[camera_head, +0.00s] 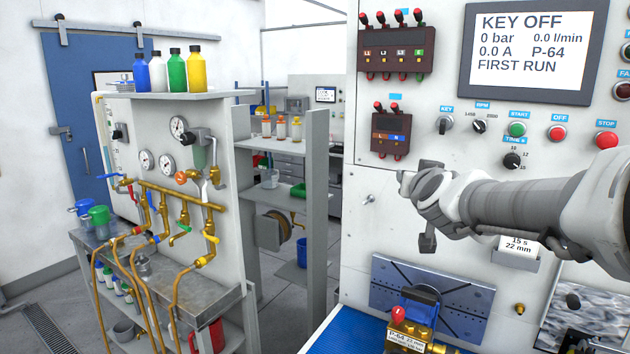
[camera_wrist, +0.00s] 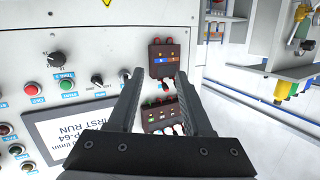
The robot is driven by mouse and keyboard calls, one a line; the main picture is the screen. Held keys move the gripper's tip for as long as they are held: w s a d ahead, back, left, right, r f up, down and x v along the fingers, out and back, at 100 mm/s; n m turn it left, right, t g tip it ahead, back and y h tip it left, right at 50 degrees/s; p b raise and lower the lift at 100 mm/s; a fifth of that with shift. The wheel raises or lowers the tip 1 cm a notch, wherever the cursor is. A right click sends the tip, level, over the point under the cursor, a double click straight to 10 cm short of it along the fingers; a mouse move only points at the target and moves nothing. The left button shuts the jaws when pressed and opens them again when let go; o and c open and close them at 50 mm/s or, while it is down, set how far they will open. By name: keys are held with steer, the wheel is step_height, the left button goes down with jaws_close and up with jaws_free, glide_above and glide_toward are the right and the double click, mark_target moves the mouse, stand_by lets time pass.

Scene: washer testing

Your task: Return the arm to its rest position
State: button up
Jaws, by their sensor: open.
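My arm reaches in from the right in the head view, in front of the white test panel (camera_head: 385,235). My gripper (camera_head: 410,195) is at its end, in front of the panel below the small terminal block. In the wrist view my gripper's (camera_wrist: 160,76) two dark fingers stand apart with nothing between them. Past the fingers, the small terminal block (camera_wrist: 162,60) and the larger terminal block (camera_wrist: 160,118) show, with the picture turned over. No contact between gripper and panel is visible.
The panel carries a key switch (camera_head: 444,125), knobs, buttons and a display (camera_head: 533,45). Below the arm, a yellow pump (camera_head: 411,318) stands by a slotted grey plate (camera_head: 385,280). A bench with brass pipes (camera_head: 165,195) and bottles is at left. Floor (camera_head: 285,325) shows between.

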steer(key=s+a+f+n+g+y+b, duration=0.1)
steer(key=s+a+f+g, duration=0.1)
steer(key=s+f, duration=0.4)
steer(key=s+a+f+n+g+y+b, duration=0.1)
steer(key=s+a+f+g, duration=0.2)
steer(key=s+f, duration=0.4)
steer(key=s+a+f+n+g+b, duration=0.1)
steer(key=s+f+g, duration=0.4)
steer(key=s, duration=1.2)
step_height(320, 180, down, 2)
steer(key=shift+a+f+y, duration=0.1)
steer(key=shift+a+y, duration=0.3)
steer(key=shift+a, duration=0.25)
steer(key=shift+s, duration=0.1)
